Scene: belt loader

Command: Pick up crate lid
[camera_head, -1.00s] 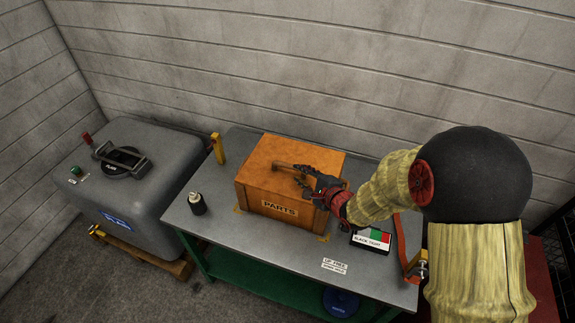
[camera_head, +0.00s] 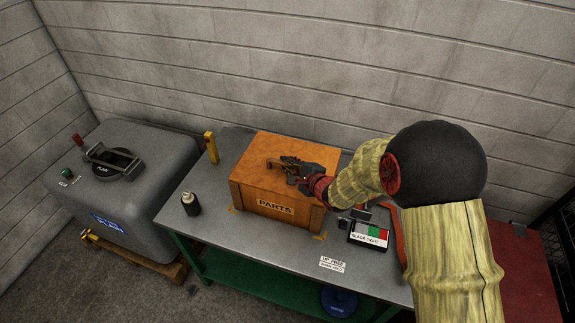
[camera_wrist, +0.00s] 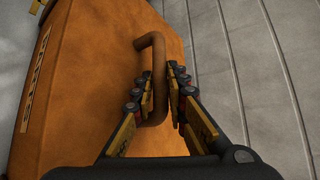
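The orange-brown crate lid (camera_head: 265,153) lies flat on the wooden crate marked PARTS (camera_head: 249,198). Its curved brown handle (camera_head: 273,163) stands up from the top. In the wrist view the handle (camera_wrist: 157,75) passes between the two fingers of my gripper (camera_wrist: 160,72). The fingertips sit close against the handle on both sides, with hardly any gap. In the head view my gripper (camera_head: 291,166) is over the right half of the lid, partly hiding the handle.
The crate stands on a grey table (camera_head: 262,237). A small dark canister (camera_head: 191,204) is to its left, and a black labelled box (camera_head: 368,232) to its right. A yellow post (camera_head: 211,147) stands behind the left corner. The wall is close behind.

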